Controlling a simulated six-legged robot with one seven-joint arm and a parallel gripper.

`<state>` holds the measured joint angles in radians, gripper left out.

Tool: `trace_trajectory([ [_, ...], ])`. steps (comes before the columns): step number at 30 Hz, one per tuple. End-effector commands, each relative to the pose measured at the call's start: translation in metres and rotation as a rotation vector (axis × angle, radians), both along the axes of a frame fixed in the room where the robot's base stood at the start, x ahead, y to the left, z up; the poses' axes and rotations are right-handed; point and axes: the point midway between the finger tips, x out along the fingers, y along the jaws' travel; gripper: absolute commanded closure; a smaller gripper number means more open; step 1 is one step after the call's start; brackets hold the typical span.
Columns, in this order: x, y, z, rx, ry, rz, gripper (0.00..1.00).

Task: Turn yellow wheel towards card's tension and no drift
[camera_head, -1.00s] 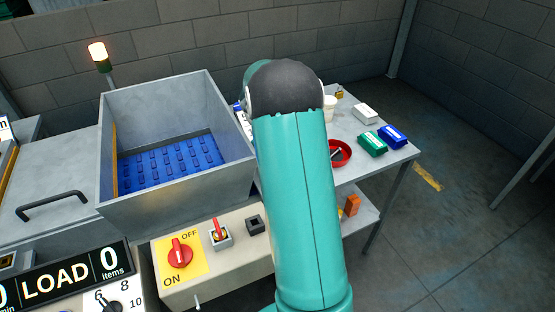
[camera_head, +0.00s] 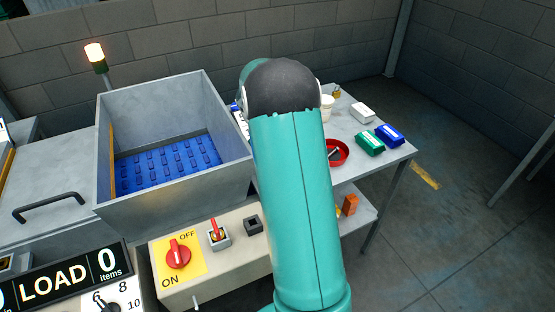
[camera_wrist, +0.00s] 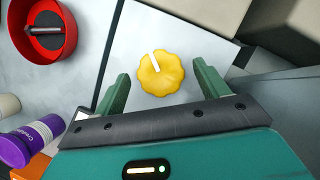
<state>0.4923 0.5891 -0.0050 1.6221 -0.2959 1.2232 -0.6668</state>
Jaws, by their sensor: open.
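The yellow wheel (camera_wrist: 160,76) shows in the wrist view as a scalloped knob with a white pointer mark, on a pale panel (camera_wrist: 200,45). The mark points to the upper left. My gripper (camera_wrist: 163,88) is open, with one green finger on each side of the wheel. Gaps show between the fingers and the wheel, so I see no contact. I cannot tell the height of the fingers over the panel. No card can be made out. In the head view my teal arm hides the wheel and the gripper.
A red dish (camera_wrist: 45,30) with a dark object and a purple container (camera_wrist: 32,142) lie left of my gripper. In the head view, a grey bin (camera_head: 175,195) with a blue floor stands left of my arm. A red ON/OFF switch (camera_head: 178,254) sits in front of it.

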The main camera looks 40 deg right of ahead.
Motion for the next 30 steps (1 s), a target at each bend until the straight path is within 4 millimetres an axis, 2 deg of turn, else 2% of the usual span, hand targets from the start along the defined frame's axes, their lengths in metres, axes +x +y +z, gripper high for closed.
trace_trajectory([
  [5, 0.001, 0.0, 0.027, -0.003, -0.004, 0.0, 0.26],
  [17, -0.044, 0.029, 0.09, -0.002, -0.004, 0.001, 0.26],
  [30, -0.104, 0.069, 0.12, -0.001, -0.002, 0.001, 0.26],
])
